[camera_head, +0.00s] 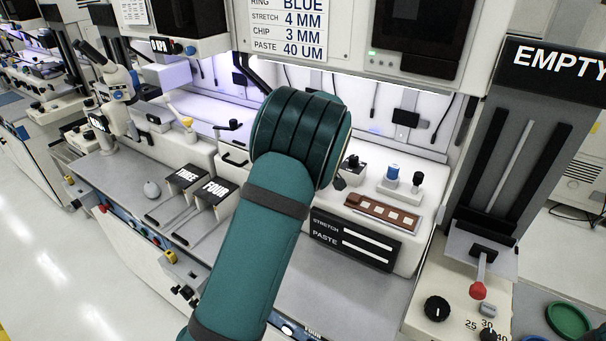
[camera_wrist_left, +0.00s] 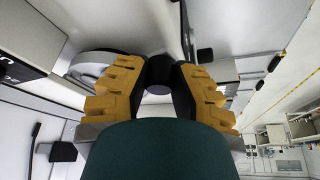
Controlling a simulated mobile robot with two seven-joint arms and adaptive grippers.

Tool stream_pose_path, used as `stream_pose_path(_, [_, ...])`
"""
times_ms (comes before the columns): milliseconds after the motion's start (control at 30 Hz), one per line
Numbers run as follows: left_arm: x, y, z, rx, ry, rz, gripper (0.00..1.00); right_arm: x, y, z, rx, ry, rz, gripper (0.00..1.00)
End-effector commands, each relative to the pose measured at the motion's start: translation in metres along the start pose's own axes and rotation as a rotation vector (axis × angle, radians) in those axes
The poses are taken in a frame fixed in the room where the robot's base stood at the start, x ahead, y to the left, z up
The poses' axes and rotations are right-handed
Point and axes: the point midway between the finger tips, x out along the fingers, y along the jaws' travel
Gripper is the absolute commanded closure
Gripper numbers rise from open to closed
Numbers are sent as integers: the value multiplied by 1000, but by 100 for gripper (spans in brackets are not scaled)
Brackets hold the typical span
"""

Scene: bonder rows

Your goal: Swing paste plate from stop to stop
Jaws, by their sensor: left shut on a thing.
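My left gripper (camera_wrist_left: 158,72) shows in the left wrist view, with yellow stepped pads on dark fingers. The fingers close in on a small dark rounded knob (camera_wrist_left: 157,88), and the gripper is shut on it. A pale round part with a dark rim (camera_wrist_left: 92,66) lies behind the left finger; I cannot tell whether it is the paste plate. In the head view my teal arm covers the middle of the bench and hides the gripper and whatever it holds. I cannot make out the paste plate there. My right gripper is in neither view.
A STRETCH and PASTE panel (camera_head: 352,239) stands right of my arm, below a brown strip with pale squares (camera_head: 383,212). A red-knobbed lever (camera_head: 478,290) is at the right. THREE (camera_head: 187,178) and FOUR (camera_head: 215,191) blocks stand at left. Floor (camera_head: 60,250) is clear at left.

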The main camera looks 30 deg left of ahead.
Motion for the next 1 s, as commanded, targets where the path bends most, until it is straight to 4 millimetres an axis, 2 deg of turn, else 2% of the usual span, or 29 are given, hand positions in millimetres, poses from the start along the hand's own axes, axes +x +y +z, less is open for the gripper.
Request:
stream_pose_path(100, [-4, 8, 5, -96, 3, -42, 100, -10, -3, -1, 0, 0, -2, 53])
stream_pose_path(500, [-7, 27, 14, -368, 2, -149, 100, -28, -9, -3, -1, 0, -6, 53])
stream_pose_path(1000, [-7, 34, 16, -473, 2, -192, 100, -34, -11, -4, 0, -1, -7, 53])
